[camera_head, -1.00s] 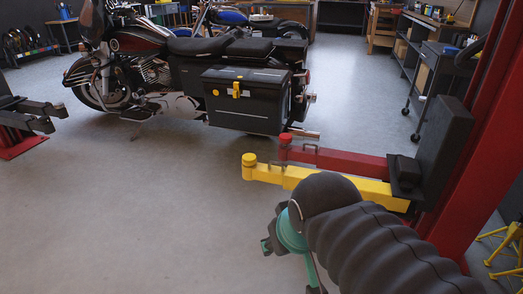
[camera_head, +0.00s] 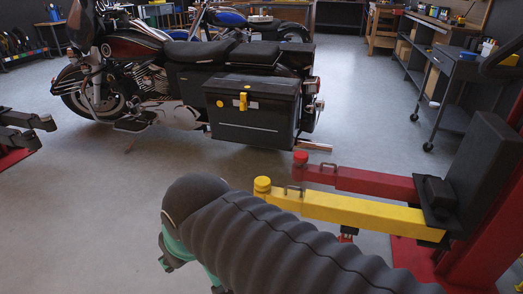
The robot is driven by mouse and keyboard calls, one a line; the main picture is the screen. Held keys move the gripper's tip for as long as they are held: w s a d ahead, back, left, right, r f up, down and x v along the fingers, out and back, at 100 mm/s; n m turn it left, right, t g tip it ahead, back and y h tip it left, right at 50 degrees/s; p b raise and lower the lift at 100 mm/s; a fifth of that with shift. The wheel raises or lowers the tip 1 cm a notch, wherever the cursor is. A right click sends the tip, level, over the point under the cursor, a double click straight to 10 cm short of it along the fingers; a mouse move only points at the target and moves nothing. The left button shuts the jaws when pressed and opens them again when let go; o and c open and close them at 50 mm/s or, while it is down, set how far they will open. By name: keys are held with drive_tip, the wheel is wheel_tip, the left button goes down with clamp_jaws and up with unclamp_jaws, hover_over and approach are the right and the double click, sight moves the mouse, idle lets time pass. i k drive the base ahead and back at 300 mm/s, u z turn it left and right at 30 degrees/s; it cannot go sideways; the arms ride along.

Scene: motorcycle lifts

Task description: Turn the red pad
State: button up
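The red pad (camera_head: 300,158) is a small round cap on the end of the red lift arm (camera_head: 365,182), right of centre. A yellow pad (camera_head: 262,186) caps the yellow lift arm (camera_head: 350,211) just in front of it. My arm, in a dark ribbed sleeve, crosses the lower middle of the picture. My gripper (camera_head: 172,250) shows only in part, at lower left of the sleeve, with teal parts and a dark tip. It is apart from both pads, to their left and nearer to me. Its fingers are mostly hidden.
A black and maroon motorcycle (camera_head: 135,50) with a black side case (camera_head: 252,112) stands behind the lift arms. A red lift post (camera_head: 490,215) is close at right. A dark cart (camera_head: 460,75) stands at back right. The floor at left centre is clear.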

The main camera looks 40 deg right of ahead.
sight(301, 157)
drive_tip(key=z, duration=0.05)
drive_tip(key=i, duration=0.85)
drive_tip(key=z, duration=0.95)
drive_tip(key=i, duration=0.7)
drive_tip(key=z, duration=0.6)
